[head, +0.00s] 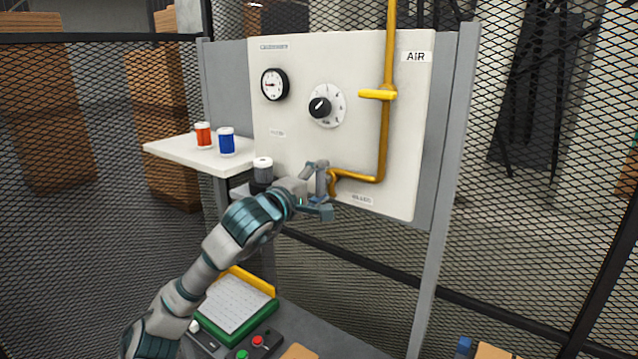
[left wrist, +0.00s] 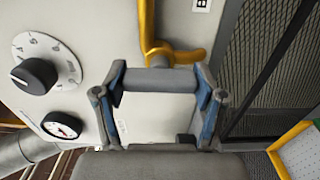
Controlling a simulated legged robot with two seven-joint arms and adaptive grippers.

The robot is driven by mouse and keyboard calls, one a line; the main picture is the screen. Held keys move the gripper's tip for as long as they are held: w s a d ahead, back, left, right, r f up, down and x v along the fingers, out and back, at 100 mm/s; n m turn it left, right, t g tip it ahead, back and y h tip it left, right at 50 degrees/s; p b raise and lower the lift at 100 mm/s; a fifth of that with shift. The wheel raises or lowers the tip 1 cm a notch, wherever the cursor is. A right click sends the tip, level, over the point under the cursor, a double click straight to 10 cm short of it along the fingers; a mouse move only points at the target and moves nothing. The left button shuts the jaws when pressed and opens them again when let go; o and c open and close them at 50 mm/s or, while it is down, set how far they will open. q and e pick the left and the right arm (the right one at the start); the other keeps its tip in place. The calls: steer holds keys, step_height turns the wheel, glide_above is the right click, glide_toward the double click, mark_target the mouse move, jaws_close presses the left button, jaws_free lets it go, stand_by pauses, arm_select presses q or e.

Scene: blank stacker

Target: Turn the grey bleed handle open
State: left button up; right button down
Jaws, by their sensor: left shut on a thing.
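The grey bleed handle (head: 322,178) is at the lower end of the yellow pipe, low on the white panel, and looks roughly upright in the head view. In the left wrist view the grey handle (left wrist: 160,80) lies across the picture below the yellow pipe end (left wrist: 175,55). My left gripper (head: 318,196) is at the handle. In the left wrist view the blue-grey fingers of the left gripper (left wrist: 160,92) stand on either side of the handle, shut on it. My arm partly covers the handle's surroundings. My right gripper is not in view.
The white panel (head: 350,130) carries a gauge (head: 274,84), a black dial (head: 320,107) and a yellow lever (head: 378,94) on the yellow pipe (head: 385,140). A shelf (head: 180,154) at left holds orange and blue cans. A green-edged tray (head: 237,304) and buttons are below.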

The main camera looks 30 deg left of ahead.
arm_select(q)
steer(key=o, duration=1.1)
steer(key=shift+w+f, duration=0.1)
steer(key=shift+f, duration=0.25)
steer(key=shift+o, duration=0.2)
steer(key=shift+r, duration=0.15)
steer(key=shift+s, duration=0.3)
steer(key=s+a, duration=0.1)
steer(key=s, duration=1)
steer(key=shift+s, duration=0.2)
